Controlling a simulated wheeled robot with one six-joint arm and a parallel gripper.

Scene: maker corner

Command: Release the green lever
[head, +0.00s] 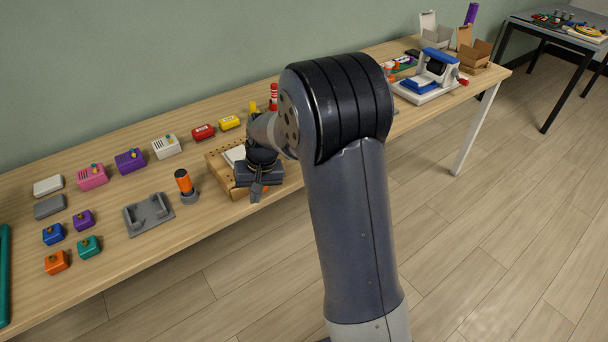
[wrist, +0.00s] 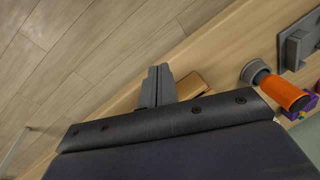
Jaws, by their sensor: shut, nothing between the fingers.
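I cannot make out a green lever in either view. A wooden board with holes (head: 217,164) lies at the table's front edge with a pale piece (head: 234,155) on it; my arm hides much of it. My gripper (head: 257,195) is shut and empty, over the board's front right part in the head view. In the wrist view my gripper's fingers (wrist: 158,73) are together, beside a wooden corner (wrist: 191,85) partly hidden behind my wrist.
An orange cylinder in a grey holder (head: 184,183) stands left of the board, near a grey bracket (head: 148,215). Small coloured boxes with knobs, such as a teal one (head: 88,246), fill the table's left. A white and blue device (head: 432,78) stands at the right. Floor is clear in front.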

